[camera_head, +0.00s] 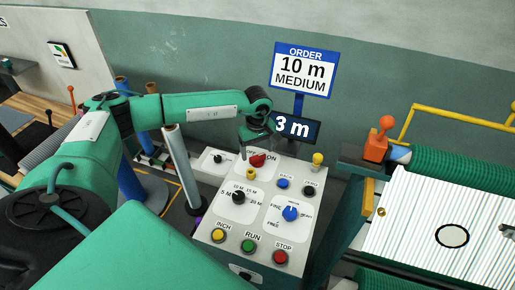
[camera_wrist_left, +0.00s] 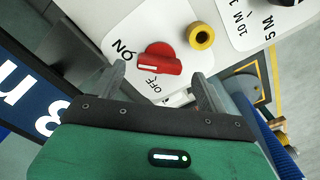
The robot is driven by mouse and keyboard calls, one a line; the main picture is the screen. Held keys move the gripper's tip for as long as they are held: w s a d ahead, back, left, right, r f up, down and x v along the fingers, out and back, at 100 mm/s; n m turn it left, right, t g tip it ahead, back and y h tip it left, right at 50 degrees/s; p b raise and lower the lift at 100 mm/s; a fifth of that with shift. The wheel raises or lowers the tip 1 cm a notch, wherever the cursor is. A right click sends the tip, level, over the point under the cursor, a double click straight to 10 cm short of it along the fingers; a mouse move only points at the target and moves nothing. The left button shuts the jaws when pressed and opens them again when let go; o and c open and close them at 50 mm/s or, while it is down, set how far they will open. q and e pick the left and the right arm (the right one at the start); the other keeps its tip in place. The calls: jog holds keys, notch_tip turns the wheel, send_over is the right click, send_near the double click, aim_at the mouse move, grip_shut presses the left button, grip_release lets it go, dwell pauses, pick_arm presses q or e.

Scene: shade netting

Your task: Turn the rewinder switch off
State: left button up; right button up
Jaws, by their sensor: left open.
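The rewinder switch is a red rotary knob (camera_head: 258,160) at the top of the white control panel (camera_head: 212,233), next to ON and OFF labels. In the left wrist view the red knob (camera_wrist_left: 160,60) shows close up. Its white mark is at the left end, near ON and OFF; I cannot tell exactly which it points to. My left gripper (camera_head: 250,145) is above the knob in the head view. In the left wrist view its open fingers (camera_wrist_left: 160,74) are on either side of the knob, with no clear contact. My right gripper is not in view.
A yellow button (camera_head: 251,174) is close to the knob. A blue dial (camera_head: 290,214), a black dial (camera_head: 238,197) and green (camera_head: 248,246) and red (camera_head: 280,257) buttons are lower on the panel. A display reading 3 m (camera_head: 296,128) stands behind. A green roller (camera_head: 460,152) is right.

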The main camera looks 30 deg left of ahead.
aim_at(257, 159)
pick_arm(q)
jog(key=shift+f, duration=1.1)
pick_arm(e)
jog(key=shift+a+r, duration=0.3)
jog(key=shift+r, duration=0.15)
